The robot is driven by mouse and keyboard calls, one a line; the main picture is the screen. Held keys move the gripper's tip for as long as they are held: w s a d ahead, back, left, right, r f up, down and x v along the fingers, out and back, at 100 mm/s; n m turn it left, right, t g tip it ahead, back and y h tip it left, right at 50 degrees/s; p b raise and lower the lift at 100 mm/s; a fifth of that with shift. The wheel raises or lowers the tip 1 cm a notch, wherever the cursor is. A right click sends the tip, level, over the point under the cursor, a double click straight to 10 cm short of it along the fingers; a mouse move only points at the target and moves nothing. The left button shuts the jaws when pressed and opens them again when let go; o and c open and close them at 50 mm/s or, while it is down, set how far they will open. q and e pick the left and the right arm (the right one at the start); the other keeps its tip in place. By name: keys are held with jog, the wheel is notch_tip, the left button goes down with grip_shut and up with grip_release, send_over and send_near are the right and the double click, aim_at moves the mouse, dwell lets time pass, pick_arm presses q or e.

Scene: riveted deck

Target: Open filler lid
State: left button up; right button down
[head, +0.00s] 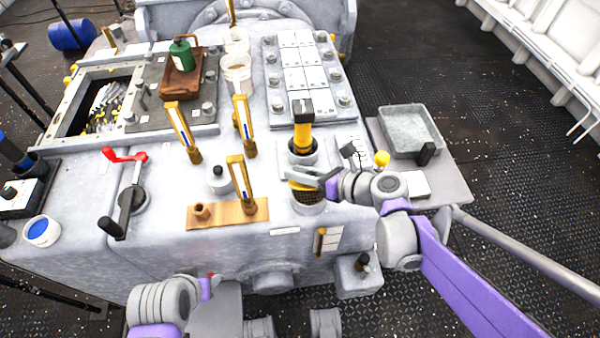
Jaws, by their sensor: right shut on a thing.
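The filler neck (309,207) is a short grey cylinder on the front right of the grey machine top, with a dark mesh visible in its mouth. A small lid with a yellow edge (298,186) is over the back left of the mouth, apparently tilted. My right gripper (318,179) reaches in from the right, low over the neck, and is shut on the lid; its fingers hide part of it, and the exact grip is hard to see. My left gripper (210,284) is low at the machine's front, away from the filler; its fingers are too small to read.
A yellow-and-black cylinder (303,136) stands in a collar just behind the filler. A grey tray (410,130) is at the right.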

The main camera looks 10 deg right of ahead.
jog(key=shift+w+r, duration=0.1)
jog(key=shift+w, duration=0.05)
dwell(0.4)
jog(key=c, duration=0.7)
grip_release()
jog(key=shift+o, duration=0.2)
jog(key=p+v, duration=0.2)
jog(key=v, duration=0.8)
jog(key=shift+d+r, duration=0.25)
jog(key=shift+r, duration=0.15)
